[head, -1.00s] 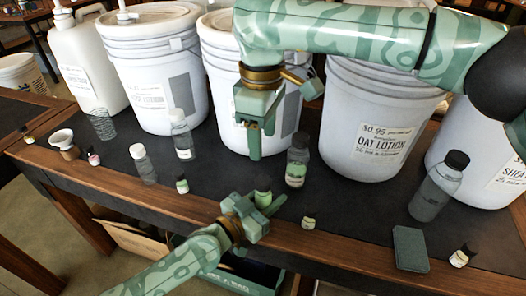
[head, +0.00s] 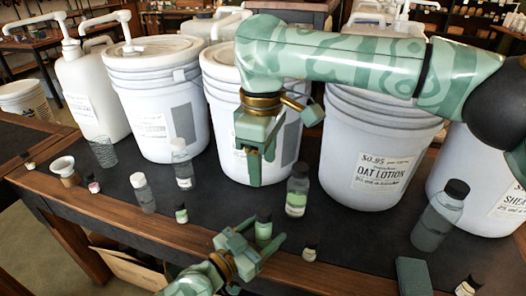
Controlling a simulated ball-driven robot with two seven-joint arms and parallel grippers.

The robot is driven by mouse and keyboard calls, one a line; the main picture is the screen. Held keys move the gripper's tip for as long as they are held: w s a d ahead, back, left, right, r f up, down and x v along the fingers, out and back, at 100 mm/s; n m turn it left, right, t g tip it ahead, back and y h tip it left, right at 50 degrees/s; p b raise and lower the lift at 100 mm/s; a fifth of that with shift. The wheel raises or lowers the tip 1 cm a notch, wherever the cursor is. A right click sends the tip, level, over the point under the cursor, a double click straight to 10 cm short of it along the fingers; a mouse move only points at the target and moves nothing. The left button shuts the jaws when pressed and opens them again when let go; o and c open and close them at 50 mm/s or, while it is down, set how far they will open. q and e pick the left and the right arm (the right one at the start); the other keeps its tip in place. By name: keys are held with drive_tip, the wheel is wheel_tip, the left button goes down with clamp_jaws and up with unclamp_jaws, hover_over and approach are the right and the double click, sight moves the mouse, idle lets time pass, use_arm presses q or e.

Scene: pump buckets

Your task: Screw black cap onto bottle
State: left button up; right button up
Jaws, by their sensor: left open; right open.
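A smaller dark-capped bottle (head: 263,228) with a green label stands nearer the front edge. My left gripper (head: 255,241) is open at the front edge, its fingers pointing toward this small bottle. I cannot tell whether the bottle is between them. My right gripper (head: 262,168) is open and empty, hanging with its fingers down in front of a white bucket, to the left of the larger bottle.
Large white buckets (head: 150,115) line the back of the bench (head: 345,240). A grey bottle with a black cap (head: 438,218) stands at right, near a dark green block (head: 413,277). Several small bottles and jars (head: 143,192) stand at left. The bench's front edge is wooden.

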use_arm(q)
drive_tip(key=p+v, duration=0.1)
drive_tip(key=v, duration=1.3)
drive_tip(key=shift+s+a+p, duration=0.15)
drive_tip(key=shift+s+p, duration=0.05)
drive_tip(key=shift+p, duration=0.1)
use_arm(e)
drive_tip(key=r, duration=0.2)
drive_tip(key=shift+s+r, duration=0.25)
drive_tip(key=shift+r, duration=0.15)
